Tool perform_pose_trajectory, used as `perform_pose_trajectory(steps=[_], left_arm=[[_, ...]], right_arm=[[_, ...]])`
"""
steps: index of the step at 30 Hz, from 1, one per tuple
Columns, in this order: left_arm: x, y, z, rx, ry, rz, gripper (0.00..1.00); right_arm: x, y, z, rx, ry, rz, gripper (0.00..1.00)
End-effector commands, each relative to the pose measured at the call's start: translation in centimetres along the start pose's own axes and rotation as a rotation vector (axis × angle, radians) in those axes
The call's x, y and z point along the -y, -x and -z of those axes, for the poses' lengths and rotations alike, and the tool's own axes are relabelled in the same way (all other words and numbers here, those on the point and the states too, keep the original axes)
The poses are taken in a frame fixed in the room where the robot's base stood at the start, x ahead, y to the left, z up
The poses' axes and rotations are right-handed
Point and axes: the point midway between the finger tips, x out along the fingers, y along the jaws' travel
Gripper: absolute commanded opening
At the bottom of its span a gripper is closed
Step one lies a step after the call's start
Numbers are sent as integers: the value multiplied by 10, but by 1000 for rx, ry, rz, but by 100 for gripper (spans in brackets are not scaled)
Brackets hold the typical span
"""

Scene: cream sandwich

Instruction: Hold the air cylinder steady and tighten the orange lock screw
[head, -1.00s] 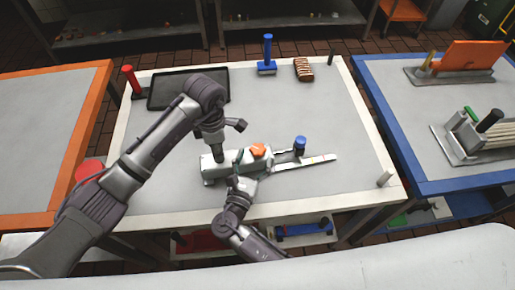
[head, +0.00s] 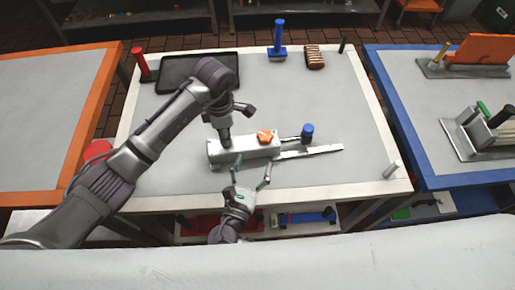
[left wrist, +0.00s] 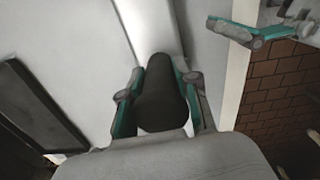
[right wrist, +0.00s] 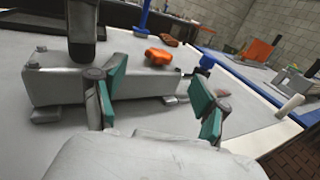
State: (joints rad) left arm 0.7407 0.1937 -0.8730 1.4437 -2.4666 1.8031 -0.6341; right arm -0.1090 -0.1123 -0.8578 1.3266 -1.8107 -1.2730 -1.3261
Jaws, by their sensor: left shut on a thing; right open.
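The air cylinder (head: 240,151) is a grey block on the white table, with a rod at its right end. The orange lock screw (head: 265,136) sits on top near that end; it also shows in the right wrist view (right wrist: 159,56). My left gripper (head: 224,124) is shut on the cylinder's black upright handle (left wrist: 161,95) from above. My right gripper (head: 251,172) is open and empty in front of the cylinder, apart from the screw. In the right wrist view its spread fingers (right wrist: 160,88) frame the cylinder's right part.
A blue knob (head: 307,131) and a flat metal strip (head: 316,151) lie right of the cylinder. A black tray (head: 172,84), a blue-handled stand (head: 279,50) and a striped brown block (head: 314,57) are behind. The table's right side is mostly clear.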

Motion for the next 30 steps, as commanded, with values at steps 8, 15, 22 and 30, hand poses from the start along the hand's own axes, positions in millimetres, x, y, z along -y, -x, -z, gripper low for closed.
perform_pose_trajectory(steps=[8, 15, 22, 30], left_arm=[[0, 0, 0, 0, 0, 2, 0], [0, 0, 0, 0, 0, 1, 0], [0, 0, 0, 0, 1, 0, 0], [0, 0, 1, 0, 2, 0, 0]], right_arm=[[-9, -87, -35, 30, 59, -390, 74], [-45, -194, -100, 56, 148, -782, 74], [-44, -256, -229, 170, 183, -1119, 74], [-15, -240, -384, 420, 298, -1537, 74]])
